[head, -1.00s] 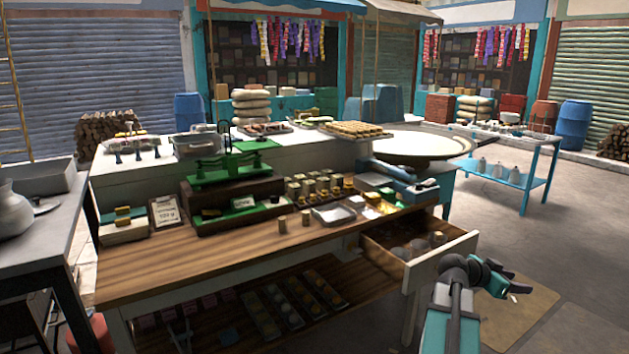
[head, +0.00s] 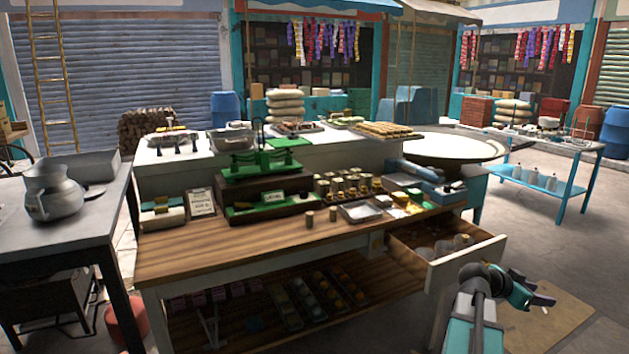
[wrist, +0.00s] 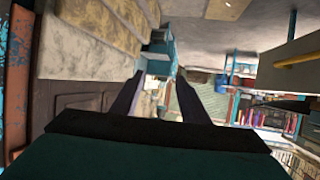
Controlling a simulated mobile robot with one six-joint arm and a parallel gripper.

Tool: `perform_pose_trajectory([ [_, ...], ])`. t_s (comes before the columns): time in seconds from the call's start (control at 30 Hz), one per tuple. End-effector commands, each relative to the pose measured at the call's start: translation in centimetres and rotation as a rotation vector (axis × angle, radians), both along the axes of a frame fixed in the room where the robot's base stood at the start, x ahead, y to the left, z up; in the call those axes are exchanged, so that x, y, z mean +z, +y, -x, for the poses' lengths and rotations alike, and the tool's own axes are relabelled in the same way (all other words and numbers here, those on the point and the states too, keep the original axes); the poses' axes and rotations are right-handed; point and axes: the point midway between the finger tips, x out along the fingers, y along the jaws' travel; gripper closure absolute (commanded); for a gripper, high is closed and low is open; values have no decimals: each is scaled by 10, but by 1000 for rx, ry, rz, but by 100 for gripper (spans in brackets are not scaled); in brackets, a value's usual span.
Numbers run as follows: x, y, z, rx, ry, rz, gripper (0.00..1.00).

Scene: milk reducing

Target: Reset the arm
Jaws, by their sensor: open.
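My arm (head: 478,310) rises at the lower right of the head view, beside the open drawer. My gripper (head: 543,299) points to the right, over the floor and clear of the counter. In the wrist view my gripper (wrist: 160,88) shows two dark fingers spread apart with nothing between them. The wrist view is tipped on its side, with shop fronts and floor beyond the fingers.
An open drawer (head: 470,262) sticks out from the wooden counter (head: 290,243), close left of my arm. A grey table (head: 75,235) with a metal pot (head: 52,195) stands at left. A blue table (head: 540,185) stands back right. Floor at right is mostly clear.

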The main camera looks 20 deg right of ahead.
Motion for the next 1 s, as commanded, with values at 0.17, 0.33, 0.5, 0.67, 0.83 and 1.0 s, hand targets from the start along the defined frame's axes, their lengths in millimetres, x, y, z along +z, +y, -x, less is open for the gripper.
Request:
perform_pose_trajectory([
  [0.17, -20, 17, -27, 45, 20, -22, 59],
  [0.33, -50, 42, -59, 103, 50, -52, 59],
  [0.5, -102, 88, -102, 189, 97, -110, 59],
  [0.67, -155, 137, -132, 262, 132, -180, 59],
  [0.83, -211, 192, -153, 335, 178, -265, 59],
  [1.0, -267, 250, -161, 408, 245, -358, 59],
])
